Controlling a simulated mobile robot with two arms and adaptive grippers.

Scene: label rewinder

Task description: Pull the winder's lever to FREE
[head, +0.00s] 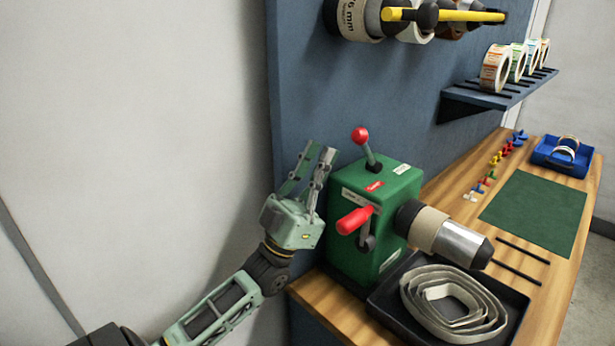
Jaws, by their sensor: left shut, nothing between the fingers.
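The green winder (382,190) stands on the wooden bench. My right gripper is not in view.
A spindle (462,243) sticks out right of the winder. A black tray (385,308) holds a coiled pale strip (455,303) in front. A blue panel (345,95) stands behind, with a yellow bar (440,15) and a shelf of label rolls (497,66). A green mat (535,215) is clear.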

